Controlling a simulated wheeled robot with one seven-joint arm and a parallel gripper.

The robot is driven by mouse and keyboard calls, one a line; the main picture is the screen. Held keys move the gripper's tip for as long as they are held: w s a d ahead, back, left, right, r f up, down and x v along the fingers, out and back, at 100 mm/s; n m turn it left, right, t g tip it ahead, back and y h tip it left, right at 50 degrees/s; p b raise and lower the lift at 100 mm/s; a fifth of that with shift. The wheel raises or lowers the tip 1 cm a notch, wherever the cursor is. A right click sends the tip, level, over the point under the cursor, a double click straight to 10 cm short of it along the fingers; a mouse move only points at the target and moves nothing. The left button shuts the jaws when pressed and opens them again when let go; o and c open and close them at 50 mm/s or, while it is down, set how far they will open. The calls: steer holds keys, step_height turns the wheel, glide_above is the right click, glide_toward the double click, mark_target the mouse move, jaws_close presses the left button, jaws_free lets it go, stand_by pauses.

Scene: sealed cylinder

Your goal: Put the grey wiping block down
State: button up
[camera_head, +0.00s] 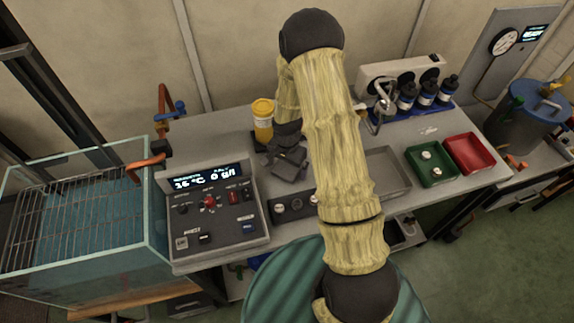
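My gripper (287,167) is a dark shape low over the workbench (236,134), behind my straw-coloured arm, between the control box and the grey tray. It is small and partly hidden, so I cannot see whether its fingers are open or shut. I cannot make out the grey wiping block for certain. A dark grey blocky shape shows at the gripper, but I cannot tell block from gripper there.
A yellow jar (263,122) stands just behind my gripper. A control box (215,212) is at front left, beside a glass tank (75,262). To the right are a grey tray (402,185), a green tray (426,177), a red tray (477,166) and several dark bottles (427,92).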

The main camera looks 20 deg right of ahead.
mark_target(287, 168)
step_height(287, 168, up, 12)
steer(key=b, duration=0.1)
steer(key=shift+r+b, duration=0.2)
steer(key=shift+b, duration=0.1)
stand_by(0.5)
steer(key=shift+w, duration=0.1)
steer(key=shift+s, duration=0.2)
steer(key=s+r+n+t, duration=0.2)
steer(key=s+r+n, duration=0.7)
steer(key=s, duration=0.5)
steer(key=shift+s+a+r+t, duration=0.3)
steer(key=shift+s, duration=0.05)
stand_by(0.6)
